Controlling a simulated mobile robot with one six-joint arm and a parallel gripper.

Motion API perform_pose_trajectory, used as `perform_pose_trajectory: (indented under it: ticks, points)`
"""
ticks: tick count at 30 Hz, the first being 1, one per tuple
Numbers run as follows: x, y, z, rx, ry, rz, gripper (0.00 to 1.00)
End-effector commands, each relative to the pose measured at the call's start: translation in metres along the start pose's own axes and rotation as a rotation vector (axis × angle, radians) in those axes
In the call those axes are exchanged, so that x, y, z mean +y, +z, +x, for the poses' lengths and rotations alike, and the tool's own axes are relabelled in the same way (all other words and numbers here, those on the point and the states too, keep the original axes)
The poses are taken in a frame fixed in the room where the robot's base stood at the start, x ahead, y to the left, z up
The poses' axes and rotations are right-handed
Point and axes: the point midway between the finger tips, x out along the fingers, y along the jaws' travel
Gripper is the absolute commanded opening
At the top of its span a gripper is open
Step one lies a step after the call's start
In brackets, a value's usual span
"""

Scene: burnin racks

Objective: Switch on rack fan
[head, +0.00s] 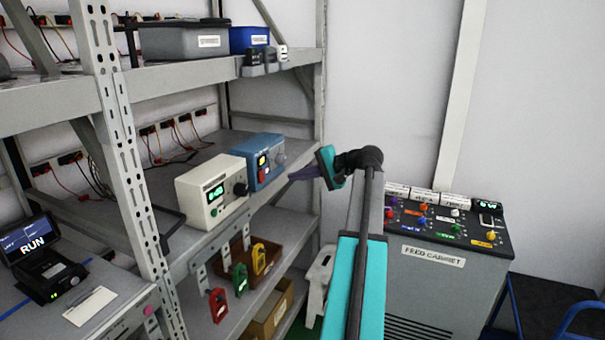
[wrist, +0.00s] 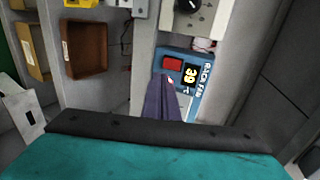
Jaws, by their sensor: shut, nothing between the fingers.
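The blue rack fan box (head: 256,152) sits on the middle shelf beside a cream box. In the wrist view, the rack fan box (wrist: 207,62) shows its "RACK FAN" label, a lit display (wrist: 190,73) and a red switch (wrist: 173,63). My gripper (head: 292,177) is shut and empty, its purple fingers pointing at the front of the blue box from the right. In the wrist view, the fingertips (wrist: 170,78) overlap the panel just beside the red switch. I cannot tell whether they touch it or which way the switch is set.
The cream box (head: 212,192) with a dial and green display stands close left. Red, green and yellow clips (head: 240,278) hang below the shelf edge near brown bins (head: 270,305). The fred cabinet (head: 445,270) stands right. A rack upright (head: 128,170) is left.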

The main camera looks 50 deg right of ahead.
Motion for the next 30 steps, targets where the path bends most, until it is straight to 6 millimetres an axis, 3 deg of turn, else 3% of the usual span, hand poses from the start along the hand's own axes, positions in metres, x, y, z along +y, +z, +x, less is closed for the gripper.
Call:
perform_pose_trajectory:
  ticks: [18,30]
  points:
    - [-0.010,0.001,0.085,-0.002,0.001,-0.001,0.00]
    - [-0.012,0.001,0.101,0.000,0.000,-0.001,0.00]
